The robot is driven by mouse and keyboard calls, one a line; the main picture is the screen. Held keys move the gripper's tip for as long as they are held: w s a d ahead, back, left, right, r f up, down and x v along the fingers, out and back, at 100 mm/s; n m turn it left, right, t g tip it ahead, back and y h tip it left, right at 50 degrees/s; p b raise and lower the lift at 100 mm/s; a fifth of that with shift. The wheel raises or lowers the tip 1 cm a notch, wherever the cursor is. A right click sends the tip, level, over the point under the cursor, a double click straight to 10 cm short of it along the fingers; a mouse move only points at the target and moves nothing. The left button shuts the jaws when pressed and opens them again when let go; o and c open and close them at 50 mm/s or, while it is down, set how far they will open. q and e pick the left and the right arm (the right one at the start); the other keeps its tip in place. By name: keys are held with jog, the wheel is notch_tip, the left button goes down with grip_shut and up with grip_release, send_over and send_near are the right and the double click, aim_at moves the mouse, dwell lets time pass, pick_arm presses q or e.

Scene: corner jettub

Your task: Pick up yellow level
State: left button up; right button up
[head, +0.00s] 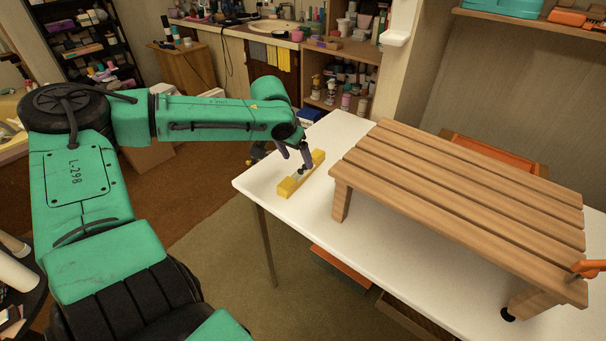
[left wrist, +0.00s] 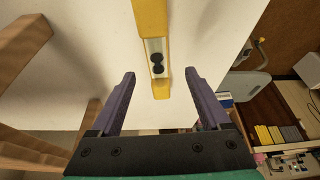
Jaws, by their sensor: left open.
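The yellow level (head: 301,175) lies on the white table (head: 270,183) near its left end, beside the wooden slatted bench. The left gripper (left wrist: 158,95) is open, one finger on each side of the level, with gaps to both. Whether the fingertips reach the table is hard to tell. My right gripper is not in view.
The wooden slatted bench (head: 460,200) stands on the table close to the right of the level. An orange object (head: 590,267) shows at the bench's right end. The table's left edge is close to the level. Shelves (head: 345,85) with bottles stand behind.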

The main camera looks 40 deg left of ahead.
aim_at(302, 168)
pick_arm(q)
jog(key=b+x, duration=0.1)
jog(key=x, duration=0.4)
jog(key=shift+s+d+f, duration=0.1)
jog(key=shift+d+f, duration=0.05)
jog(key=shift+d, duration=0.05)
jog(key=shift+f, duration=0.2)
jog(key=shift+r, duration=0.1)
grip_shut()
jog(key=shift+r, duration=0.15)
